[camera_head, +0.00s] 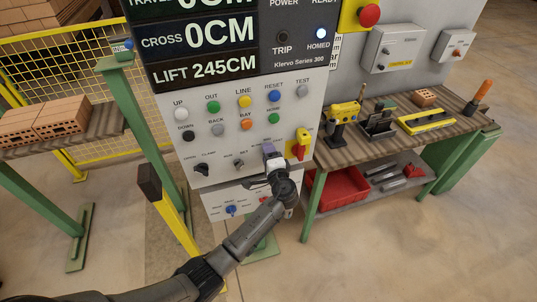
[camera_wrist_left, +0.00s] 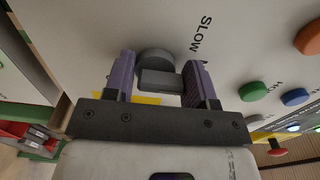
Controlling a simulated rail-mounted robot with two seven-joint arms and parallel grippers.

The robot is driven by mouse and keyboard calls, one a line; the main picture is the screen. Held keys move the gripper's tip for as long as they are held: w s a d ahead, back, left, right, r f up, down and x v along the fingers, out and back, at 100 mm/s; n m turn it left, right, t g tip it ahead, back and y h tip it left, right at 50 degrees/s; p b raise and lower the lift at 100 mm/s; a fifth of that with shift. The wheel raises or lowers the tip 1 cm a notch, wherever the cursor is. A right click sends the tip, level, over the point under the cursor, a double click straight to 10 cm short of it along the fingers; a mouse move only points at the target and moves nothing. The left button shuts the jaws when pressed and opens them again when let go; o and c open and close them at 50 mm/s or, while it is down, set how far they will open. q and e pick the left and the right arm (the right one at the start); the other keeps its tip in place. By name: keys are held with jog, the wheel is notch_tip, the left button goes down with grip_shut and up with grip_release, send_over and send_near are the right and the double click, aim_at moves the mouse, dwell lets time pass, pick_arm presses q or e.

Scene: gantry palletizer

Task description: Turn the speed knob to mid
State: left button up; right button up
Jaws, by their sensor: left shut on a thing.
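The grey speed knob (camera_wrist_left: 154,60) shows in the left wrist view, on the pale panel face with the word SLOW printed beside it. My left gripper (camera_wrist_left: 160,84) is shut on this knob, with one purple-padded finger on each side of it. In the head view my left gripper (camera_head: 269,151) is at the lower right of the control panel (camera_head: 185,143), and it hides the knob there. The other knob labels near the gripper are too small or hidden to read. My right gripper is not in view.
A yellow-and-red switch (camera_head: 300,143) sits just right of my gripper. Several coloured buttons, including an orange one (camera_head: 246,124), are above it, and black selector knobs (camera_head: 202,169) are to the left. A workbench (camera_head: 358,151) with tools stands at right. A yellow post (camera_head: 170,215) stands at left.

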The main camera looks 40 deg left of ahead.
pick_arm(q)
jog(key=shift+w+r, duration=0.1)
jog(key=shift+r, duration=0.4)
jog(key=o, duration=0.7)
jog(key=shift+f, duration=0.1)
jog(key=shift+c, duration=0.2)
jog(key=shift+o, duration=1)
jog(key=shift+f, duration=0.1)
jog(key=shift+f, duration=0.1)
jog(key=b+v, duration=0.1)
jog(key=v, duration=1.3)
jog(key=shift+a, duration=0.1)
